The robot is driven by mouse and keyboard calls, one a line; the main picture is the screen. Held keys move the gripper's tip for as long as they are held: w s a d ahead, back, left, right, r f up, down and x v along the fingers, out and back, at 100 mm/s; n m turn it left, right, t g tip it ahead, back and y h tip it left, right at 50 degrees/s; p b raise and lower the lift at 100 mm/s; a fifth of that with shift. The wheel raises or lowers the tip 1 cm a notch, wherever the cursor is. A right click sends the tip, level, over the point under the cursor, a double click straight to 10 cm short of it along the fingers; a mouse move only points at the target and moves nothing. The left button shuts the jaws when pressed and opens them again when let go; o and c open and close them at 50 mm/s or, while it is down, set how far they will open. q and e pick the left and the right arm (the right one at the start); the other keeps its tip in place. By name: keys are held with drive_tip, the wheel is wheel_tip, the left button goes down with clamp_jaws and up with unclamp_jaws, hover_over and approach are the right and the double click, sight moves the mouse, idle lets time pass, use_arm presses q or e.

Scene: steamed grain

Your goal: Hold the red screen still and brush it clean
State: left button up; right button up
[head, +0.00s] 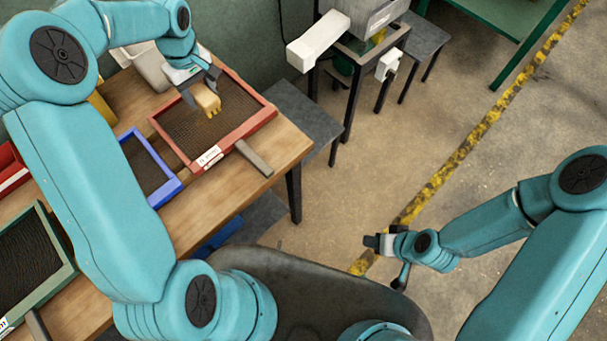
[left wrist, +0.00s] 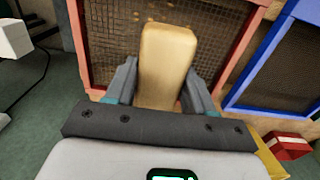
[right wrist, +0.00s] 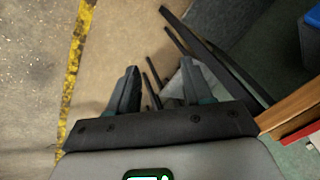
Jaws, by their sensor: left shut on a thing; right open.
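The red screen (head: 237,135), a red frame with brown mesh and a grey handle, lies on the wooden table. It also shows in the left wrist view (left wrist: 80,45), with small pale specks on its mesh. My left gripper (head: 200,88) is shut on a tan wooden brush (head: 208,101) over the mesh. The block of the brush (left wrist: 166,65) fills the space between the fingers; its bristles are hidden in that view, and I cannot tell whether they touch the mesh. My right gripper (head: 386,258) is open and empty, off the table, away from the screen.
A blue-framed screen (head: 168,190) lies close beside the red one. A green-framed screen (head: 62,275) is nearer at left. A grey bench (head: 300,112) stands beyond the table's right edge. The floor (head: 320,215) between table and right gripper looks clear.

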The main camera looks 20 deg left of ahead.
sight(250, 162)
drive_tip(key=w+a+r+n+t+y, duration=0.55)
drive_tip(key=w+a+n, duration=0.4)
drive_tip(key=n, duration=0.75)
drive_tip(key=s+a+r+n+g+y, duration=0.35)
drive_tip(key=a+r+n+y, duration=0.45)
drive_tip(key=n, duration=0.6)
drive_tip(key=a, duration=0.5)
drive_tip(key=a+f+g, duration=0.1)
drive_tip(key=a, duration=0.4)
drive_tip(key=a+f+g, duration=0.1)
drive_tip(key=a, duration=0.4)
drive_tip(key=shift+s+n, duration=0.25)
drive_tip(key=shift+n, duration=0.05)
clamp_jaws()
